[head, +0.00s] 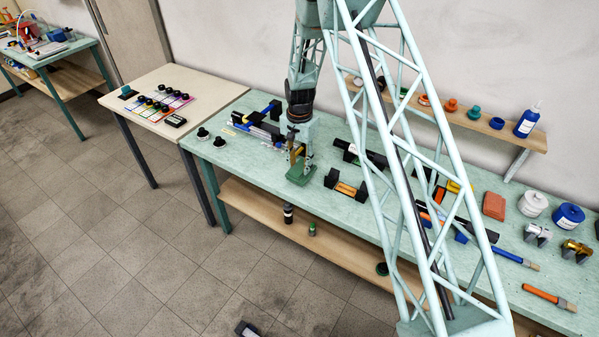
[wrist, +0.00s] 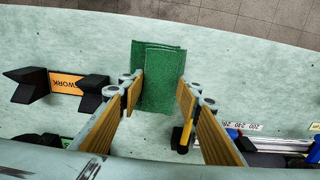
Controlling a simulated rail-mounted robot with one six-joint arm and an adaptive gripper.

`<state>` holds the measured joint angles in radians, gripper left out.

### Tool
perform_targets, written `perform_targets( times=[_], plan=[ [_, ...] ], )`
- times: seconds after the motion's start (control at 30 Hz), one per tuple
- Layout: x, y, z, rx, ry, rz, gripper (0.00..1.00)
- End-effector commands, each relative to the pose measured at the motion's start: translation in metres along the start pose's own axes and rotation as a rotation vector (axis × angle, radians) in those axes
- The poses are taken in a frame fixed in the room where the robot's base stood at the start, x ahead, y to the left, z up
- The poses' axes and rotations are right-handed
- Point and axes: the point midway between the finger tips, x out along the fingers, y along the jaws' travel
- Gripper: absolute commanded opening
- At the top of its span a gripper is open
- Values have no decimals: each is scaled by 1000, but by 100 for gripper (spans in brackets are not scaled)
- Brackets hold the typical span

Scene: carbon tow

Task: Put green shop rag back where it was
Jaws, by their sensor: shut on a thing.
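The green shop rag (head: 301,175) is a flat, folded, dark green square at the front edge of the teal workbench (head: 235,135), left of centre in the head view. In the wrist view the rag (wrist: 160,65) fills the space between the fingertips. My gripper (head: 299,160) points down at it, and its fingers, lined with tan pads, also show in the wrist view (wrist: 159,90). They are shut on the rag, one on each side. The rag is at or just above the bench top; I cannot tell if it touches.
A black holder with an orange WORK label (wrist: 67,84) stands beside the rag. Blue and black tools (head: 262,122) lie on the other side, with a label strip (wrist: 245,127). Bare bench surrounds the rag. A wooden wall shelf (head: 490,124) runs behind the bench.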

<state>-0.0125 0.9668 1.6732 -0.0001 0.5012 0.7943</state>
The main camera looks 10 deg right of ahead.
Motion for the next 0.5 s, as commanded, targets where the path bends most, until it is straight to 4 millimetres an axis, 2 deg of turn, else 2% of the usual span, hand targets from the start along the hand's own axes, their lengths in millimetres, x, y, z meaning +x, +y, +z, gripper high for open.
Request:
perform_targets(
  times=[0.23, 0.5],
  plan=[
    [6, 0, 0, 0, -1, 1, 22],
    [28, 0, 0, 0, -1, 1, 22]
  ],
)
